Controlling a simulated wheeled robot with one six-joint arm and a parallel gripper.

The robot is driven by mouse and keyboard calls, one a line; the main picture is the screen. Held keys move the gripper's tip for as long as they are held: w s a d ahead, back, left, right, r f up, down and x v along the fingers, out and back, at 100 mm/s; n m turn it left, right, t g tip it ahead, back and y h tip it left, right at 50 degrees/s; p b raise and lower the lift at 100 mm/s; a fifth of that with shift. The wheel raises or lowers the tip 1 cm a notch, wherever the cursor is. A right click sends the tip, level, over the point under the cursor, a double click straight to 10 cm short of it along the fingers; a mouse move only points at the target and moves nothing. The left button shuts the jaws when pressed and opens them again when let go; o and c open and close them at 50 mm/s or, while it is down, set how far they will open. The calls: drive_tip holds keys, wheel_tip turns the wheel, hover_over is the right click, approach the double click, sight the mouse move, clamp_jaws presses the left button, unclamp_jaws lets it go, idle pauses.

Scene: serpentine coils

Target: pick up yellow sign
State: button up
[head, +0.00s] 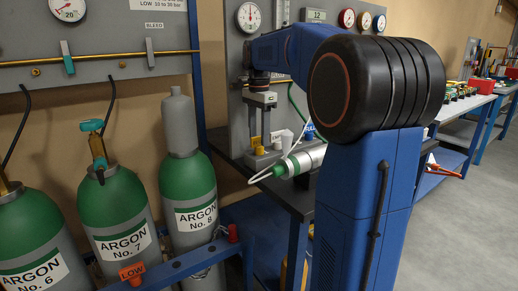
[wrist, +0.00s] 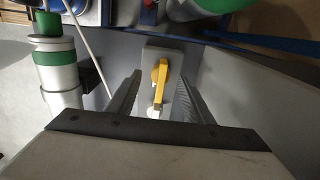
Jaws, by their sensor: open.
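The yellow sign (wrist: 161,82) is a small upright yellow piece on a pale grey base plate (wrist: 172,58) in the wrist view. It stands between the two dark fingers of my gripper (wrist: 159,88), with a gap on each side. In the head view, my gripper (head: 259,118) points down above the bench, over a small yellow piece (head: 256,141) that appears to be the sign. My gripper is open and holds nothing. The sign's lower part is hard to make out.
A gauge panel (head: 238,75) stands behind. Green argon bottles (head: 188,190) stand at left. A thin white hose (head: 268,177) curves near the cylinder.

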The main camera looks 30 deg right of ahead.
sight(258, 146)
drive_tip(key=shift+w+f, duration=0.1)
drive_tip(key=shift+f, duration=2.05)
drive_tip(key=c, duration=1.1)
drive_tip(key=shift+c, duration=0.2)
